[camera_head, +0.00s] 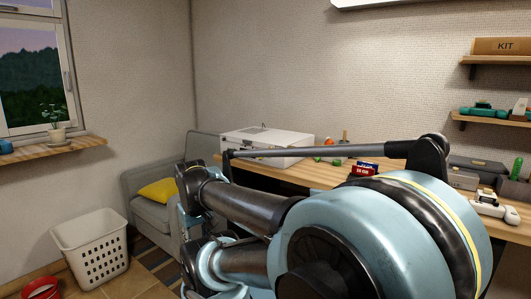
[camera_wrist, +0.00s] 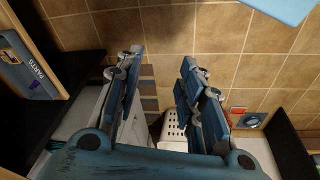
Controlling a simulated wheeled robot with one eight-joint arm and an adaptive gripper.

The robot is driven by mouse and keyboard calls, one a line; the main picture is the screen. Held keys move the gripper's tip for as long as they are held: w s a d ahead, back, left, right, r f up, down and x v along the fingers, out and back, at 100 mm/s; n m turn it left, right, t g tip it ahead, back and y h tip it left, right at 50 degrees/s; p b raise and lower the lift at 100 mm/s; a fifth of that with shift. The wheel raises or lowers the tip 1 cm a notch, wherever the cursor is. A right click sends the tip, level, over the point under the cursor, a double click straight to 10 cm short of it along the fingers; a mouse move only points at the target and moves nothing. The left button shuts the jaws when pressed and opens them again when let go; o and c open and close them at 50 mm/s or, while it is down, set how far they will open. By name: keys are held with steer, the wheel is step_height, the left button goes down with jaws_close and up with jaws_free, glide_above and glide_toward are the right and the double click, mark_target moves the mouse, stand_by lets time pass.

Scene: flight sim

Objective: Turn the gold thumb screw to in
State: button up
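I cannot make out the gold thumb screw in either view. In the wrist view my gripper (camera_wrist: 162,57) is open, its two blue-grey fingers apart with nothing between them. Tiled floor shows beyond the fingertips. In the head view my blue arm fills the lower middle and right, and I cannot make out the gripper there. The arm hides much of the wooden desk (camera_head: 318,172) and whatever is behind it.
A white boxy machine (camera_head: 265,147), a red box (camera_head: 362,169) and small items stand on the desk. A grey armchair (camera_head: 150,208) and white basket (camera_head: 92,247) are at left. Shelves hold a KIT box (camera_head: 502,46). A PARTS box (camera_wrist: 28,68) lies left in the wrist view.

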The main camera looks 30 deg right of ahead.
steer(key=w+d+r+n+h, duration=0.2)
steer(key=w+d+n+h, duration=0.25)
steer(key=d, duration=0.45)
steer(key=n+t+h, duration=0.5)
steer(key=n+h, duration=0.6)
steer(key=n, duration=0.8)
glide_toward(270, 149)
steer(key=x, duration=0.8)
steer(key=shift+w, duration=0.1)
jaws_close()
